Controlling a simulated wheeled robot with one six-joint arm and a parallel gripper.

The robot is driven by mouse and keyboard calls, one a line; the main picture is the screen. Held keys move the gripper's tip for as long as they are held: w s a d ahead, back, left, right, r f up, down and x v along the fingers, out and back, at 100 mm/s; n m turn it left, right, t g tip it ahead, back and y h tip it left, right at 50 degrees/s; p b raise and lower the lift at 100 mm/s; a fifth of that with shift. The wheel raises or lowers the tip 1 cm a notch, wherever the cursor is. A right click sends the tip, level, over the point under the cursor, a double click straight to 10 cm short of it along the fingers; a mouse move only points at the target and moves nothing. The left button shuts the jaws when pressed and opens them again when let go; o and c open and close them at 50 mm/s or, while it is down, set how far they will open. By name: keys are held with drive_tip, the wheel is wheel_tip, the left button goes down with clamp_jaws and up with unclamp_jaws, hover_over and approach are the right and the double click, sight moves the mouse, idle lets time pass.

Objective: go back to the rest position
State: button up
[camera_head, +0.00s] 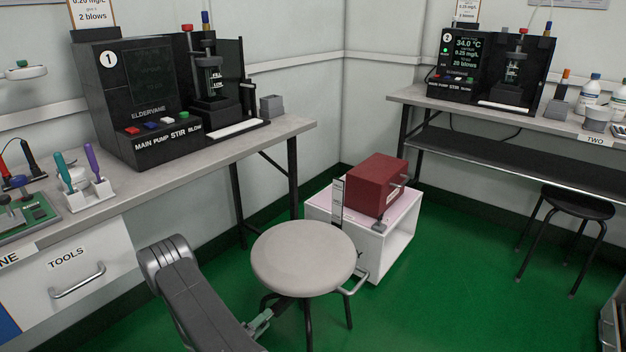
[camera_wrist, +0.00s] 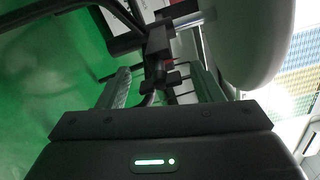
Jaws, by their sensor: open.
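My gripper (camera_head: 262,322) is low in the head view, beside the legs of a stool with a round pale seat (camera_head: 303,257). My grey arm reaches in from the bottom edge. In the wrist view, the two fingers of my gripper (camera_wrist: 160,88) stand apart. A dark bar shows between and beyond them, and I cannot tell whether they touch it. The pale stool seat (camera_wrist: 250,40) fills the upper right of the wrist view, close by.
A white box (camera_head: 398,245) bearing a red case (camera_head: 376,184) stands behind the stool. The left bench (camera_head: 225,140) holds tester one (camera_head: 140,95); the right bench (camera_head: 450,107) holds tester two (camera_head: 462,60). A black stool (camera_head: 577,203) is at right. Green floor (camera_head: 460,280) is open between.

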drive_tip(key=m, duration=0.5)
drive_tip(key=shift+m+b, duration=0.3)
drive_tip(key=m, duration=0.5)
drive_tip(key=shift+r, duration=0.1)
idle(0.3)
